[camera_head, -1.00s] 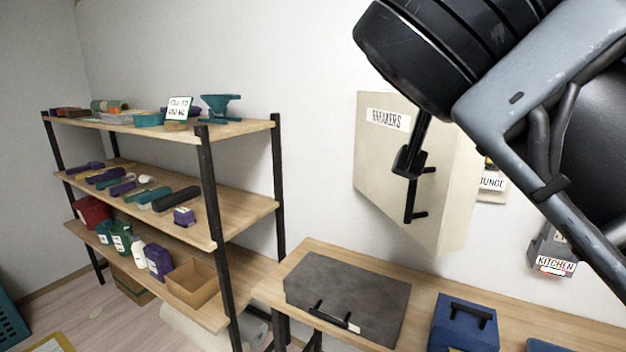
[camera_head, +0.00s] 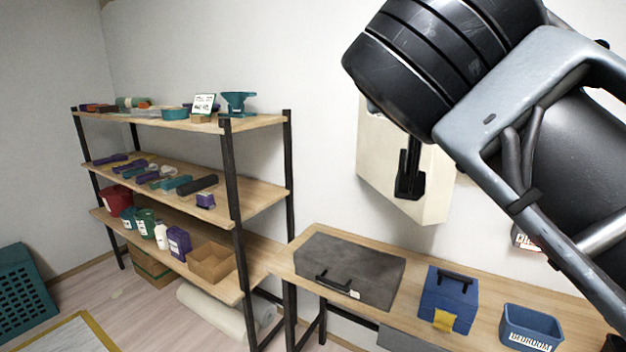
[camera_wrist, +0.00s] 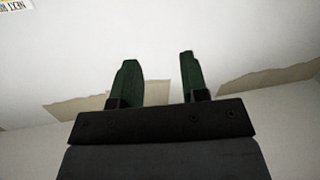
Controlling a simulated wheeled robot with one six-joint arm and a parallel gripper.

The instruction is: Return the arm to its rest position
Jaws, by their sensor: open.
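My gripper (camera_wrist: 158,80) shows in the wrist view with its two green-tipped fingers apart and nothing between them. Behind them is a pale wall (camera_wrist: 230,40) with torn, tan-edged strips. In the head view my arm fills the upper right, bent, with its dark links in front of the beige breaker box (camera_head: 430,190).
A wooden shelf unit (camera_head: 270,122) with several small items stands at the left. A workbench (camera_head: 300,243) runs along the wall, holding a grey case (camera_head: 350,265), a blue toolbox (camera_head: 455,295) and a blue bin (camera_head: 530,325). A teal crate (camera_head: 25,290) is on the floor. Floor shows at lower left.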

